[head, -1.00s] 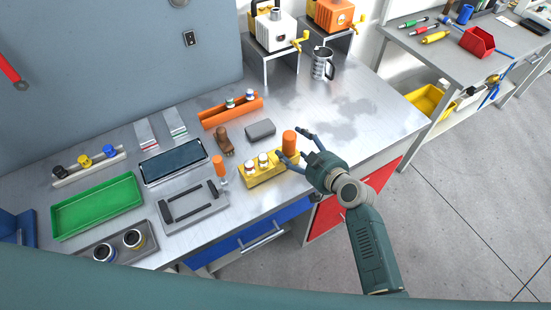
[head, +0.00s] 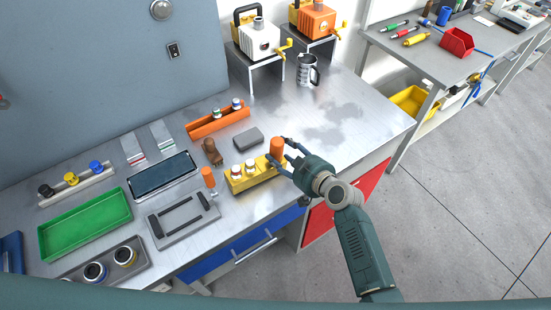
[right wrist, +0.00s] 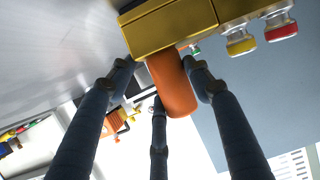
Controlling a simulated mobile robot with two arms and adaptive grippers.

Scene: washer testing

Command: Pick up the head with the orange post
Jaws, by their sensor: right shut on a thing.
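The head with the orange post (head: 277,149) stands upright at the right end of a yellow block (head: 240,184) on the steel bench. My right gripper (head: 279,151) reaches in from the right and is shut on the orange post. In the right wrist view the orange post (right wrist: 172,85) is between the fingers, against the yellow block (right wrist: 165,30). The part of the head below the post is hidden. I cannot tell whether it is clear of the block. My left gripper is not in view.
A smaller orange-handled tool (head: 208,178) is left of the block. A grey box (head: 248,138) and an orange tray (head: 216,124) are behind.

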